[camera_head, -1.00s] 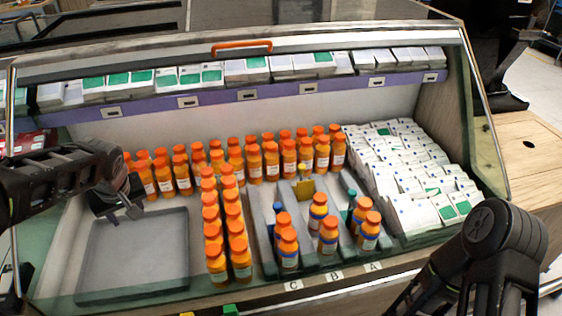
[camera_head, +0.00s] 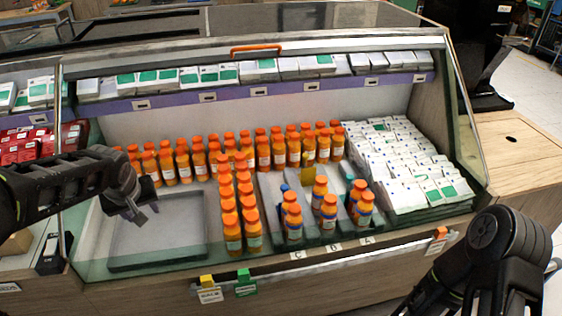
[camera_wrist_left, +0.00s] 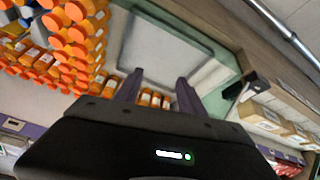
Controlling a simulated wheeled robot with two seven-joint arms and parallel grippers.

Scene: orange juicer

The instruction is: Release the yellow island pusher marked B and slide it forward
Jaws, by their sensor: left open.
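The yellow pusher (camera_head: 307,173) stands at the back of the middle lane, behind the orange-capped bottles of the island. The white label B (camera_head: 333,247) is on the front edge, between labels C (camera_head: 297,254) and A (camera_head: 366,240). Bottles in the lane partly hide the pusher's lower part. My left gripper (camera_head: 140,212) is over the left part of the case near the empty grey tray, well left of the pusher. It is open and empty, and its two fingers show apart in the left wrist view (camera_wrist_left: 158,92). My right arm is at the lower right, its gripper out of view.
A block of orange-capped bottles (camera_head: 233,232) stands between my left gripper and the lanes. The grey tray (camera_head: 160,262) is bare. White boxes (camera_head: 405,165) fill the right side. A glass side panel and the case's front rail (camera_head: 330,259) bound the space.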

